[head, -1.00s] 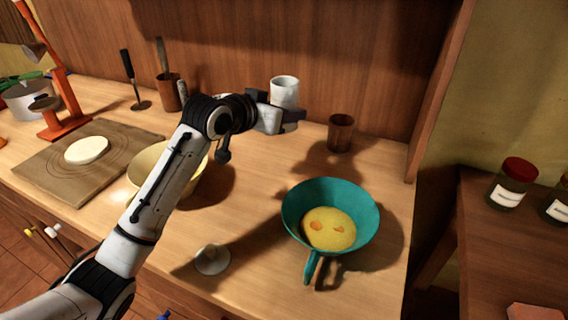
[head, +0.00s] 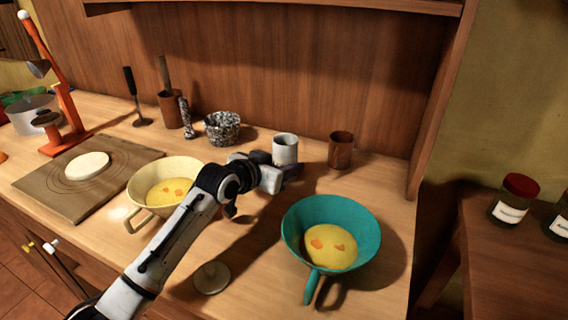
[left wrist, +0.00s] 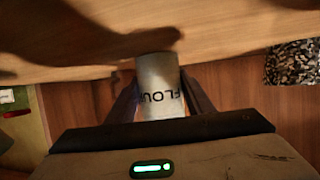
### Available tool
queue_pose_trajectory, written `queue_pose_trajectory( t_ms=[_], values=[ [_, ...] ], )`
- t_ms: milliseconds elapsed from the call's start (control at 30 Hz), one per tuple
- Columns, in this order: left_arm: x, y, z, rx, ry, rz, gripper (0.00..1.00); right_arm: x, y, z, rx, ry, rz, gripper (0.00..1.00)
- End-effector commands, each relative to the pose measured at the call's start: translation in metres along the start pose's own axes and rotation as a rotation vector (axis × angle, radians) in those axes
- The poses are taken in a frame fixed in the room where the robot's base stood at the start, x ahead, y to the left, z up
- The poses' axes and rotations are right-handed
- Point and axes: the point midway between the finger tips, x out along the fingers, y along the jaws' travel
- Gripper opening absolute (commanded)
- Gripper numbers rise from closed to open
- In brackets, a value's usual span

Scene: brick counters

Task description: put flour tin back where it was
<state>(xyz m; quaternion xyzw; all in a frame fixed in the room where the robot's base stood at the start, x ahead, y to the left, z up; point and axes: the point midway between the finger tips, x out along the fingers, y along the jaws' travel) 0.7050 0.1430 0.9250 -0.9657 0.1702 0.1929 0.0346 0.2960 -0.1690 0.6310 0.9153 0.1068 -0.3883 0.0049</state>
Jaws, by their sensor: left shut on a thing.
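The flour tin (head: 285,150) is a pale grey-white cylinder near the back of the counter, between the speckled mortar and a brown cup. My left gripper (head: 277,172) is shut on it from the front. In the left wrist view the tin (left wrist: 158,90) shows the letters "FLOU" between the two dark fingers (left wrist: 158,105). The tin is at or close above the counter top; I cannot tell if it touches. My right gripper is not in view.
The speckled mortar (head: 222,128) stands left of the tin and the brown cup (head: 341,150) right of it. A cream bowl (head: 140,190) and teal pan (head: 362,225) hold yellow batter. A white lid (head: 211,278) lies in front. The wooden back wall (head: 270,70) is close behind.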

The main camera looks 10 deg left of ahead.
Motion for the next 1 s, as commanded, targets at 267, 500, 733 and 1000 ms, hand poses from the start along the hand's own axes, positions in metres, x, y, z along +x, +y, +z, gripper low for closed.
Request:
queue_pose_trajectory(
  t_ms=[267, 500, 733, 1000],
  values=[
    [0.001, 0.0, 0.003, 0.0, 0.0, 0.0, 0.66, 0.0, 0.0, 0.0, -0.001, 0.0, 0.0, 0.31],
    [0.001, 0.0, 0.002, 0.0, 0.0, 0.0, 0.66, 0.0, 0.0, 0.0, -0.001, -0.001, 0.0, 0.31],
    [-0.011, -0.001, -0.001, 0.0, 0.001, -0.001, 0.66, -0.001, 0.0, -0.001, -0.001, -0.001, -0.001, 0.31],
    [-0.061, -0.001, -0.001, 0.002, 0.001, -0.001, 0.66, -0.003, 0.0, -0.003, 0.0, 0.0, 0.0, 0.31]
  ],
)
